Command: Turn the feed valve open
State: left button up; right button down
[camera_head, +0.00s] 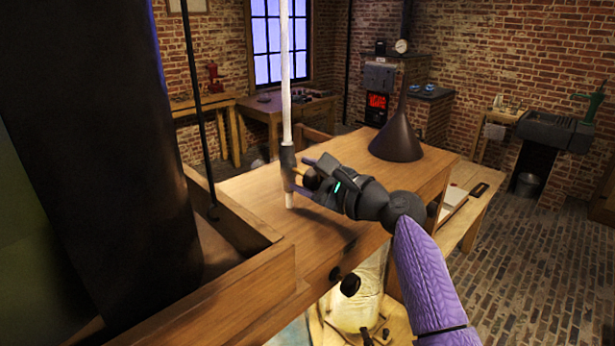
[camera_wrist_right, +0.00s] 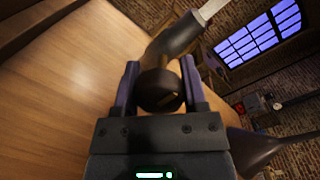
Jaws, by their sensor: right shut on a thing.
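The feed valve is a dark fitting (camera_head: 289,163) on a thin white upright pipe (camera_head: 286,75) above the wooden bench. Its dark round knob (camera_head: 311,179) faces my right arm. My right gripper (camera_head: 304,176) reaches in from the right and is shut on the knob. In the right wrist view the knob (camera_wrist_right: 160,93) sits between the two fingers (camera_wrist_right: 161,82), with the dark valve body (camera_wrist_right: 172,38) just beyond it and the pipe (camera_wrist_right: 211,10) rising from that. The gripper partly hides the knob in the head view. My left gripper is not in view.
A dark funnel (camera_head: 397,140) stands on the bench (camera_head: 330,232) to the right of the gripper. A wooden-sided tray (camera_head: 262,279) and a large dark column (camera_head: 95,150) fill the left. A lit glass jar (camera_head: 357,297) stands below the bench's front edge.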

jog(key=n, duration=0.4)
jog(key=shift+f+h+b, duration=0.1)
jog(key=shift+h+b, duration=0.2)
jog(key=shift+b, duration=0.1)
jog(key=n+b, duration=0.1)
jog(key=n, duration=0.3)
jog(key=shift+h, duration=0.3)
jog(key=n+b, duration=0.1)
jog(key=n, duration=0.3)
jog(key=shift+f+h, duration=0.1)
jog(key=shift+h, duration=0.2)
jog(key=shift+n+b, duration=0.35)
jog(key=shift+n, duration=1.55)
jog(key=shift+c, duration=0.7)
grip_release()
jog(key=shift+d, duration=0.1)
